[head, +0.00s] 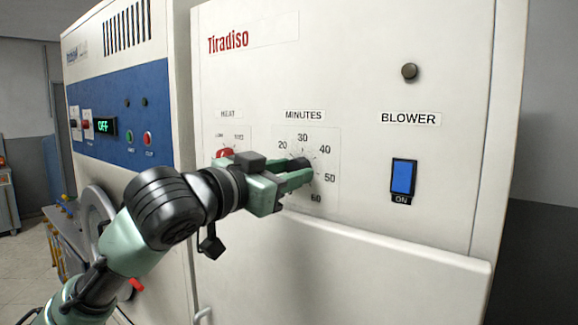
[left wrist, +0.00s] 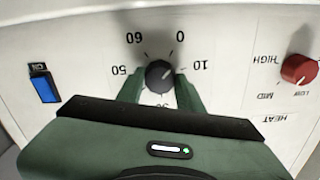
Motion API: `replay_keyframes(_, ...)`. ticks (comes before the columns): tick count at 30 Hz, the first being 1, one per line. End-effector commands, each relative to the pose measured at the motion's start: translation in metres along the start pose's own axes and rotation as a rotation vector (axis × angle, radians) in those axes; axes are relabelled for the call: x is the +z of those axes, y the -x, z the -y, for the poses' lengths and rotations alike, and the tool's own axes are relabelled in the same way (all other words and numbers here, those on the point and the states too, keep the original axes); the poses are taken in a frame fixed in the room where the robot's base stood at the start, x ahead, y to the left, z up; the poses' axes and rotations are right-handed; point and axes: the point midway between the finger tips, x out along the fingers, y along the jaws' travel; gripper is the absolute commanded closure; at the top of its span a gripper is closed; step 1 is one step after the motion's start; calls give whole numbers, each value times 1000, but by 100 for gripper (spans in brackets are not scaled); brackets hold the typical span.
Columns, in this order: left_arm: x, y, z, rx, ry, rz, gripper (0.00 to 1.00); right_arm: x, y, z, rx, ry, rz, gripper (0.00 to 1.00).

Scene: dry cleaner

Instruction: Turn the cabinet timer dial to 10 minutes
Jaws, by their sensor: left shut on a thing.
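The cabinet timer dial (left wrist: 159,73) is a dark round knob on the white cabinet front, under the MINUTES label (head: 303,115). Numbers ring it; in the left wrist view, which is upside down, I read 0, 10, 50 and 60. My left gripper (head: 298,174) reaches in from the left, its green fingers on both sides of the dial and closed on it. In the left wrist view the fingers (left wrist: 160,88) flank the knob. In the head view they hide most of the dial and the low numbers. The dial's exact setting is hard to read. My right gripper is not in view.
The red HEAT knob (left wrist: 299,69) sits close beside the timer, partly behind my arm in the head view. A blue BLOWER switch (head: 403,177) is to the right. A cabinet ledge (head: 380,245) juts out below. Another machine (head: 130,120) stands left.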

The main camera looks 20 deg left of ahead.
Motion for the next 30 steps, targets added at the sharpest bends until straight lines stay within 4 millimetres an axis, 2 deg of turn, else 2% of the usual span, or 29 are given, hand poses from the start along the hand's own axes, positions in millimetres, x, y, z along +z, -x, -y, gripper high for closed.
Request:
replay_keyframes(3,-3,0,1,0,-107,2,100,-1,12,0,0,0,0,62)
replay_keyframes(18,-2,0,1,-1,-504,2,100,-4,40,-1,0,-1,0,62)
replay_keyframes(30,0,0,0,0,-633,0,100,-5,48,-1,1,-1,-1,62)
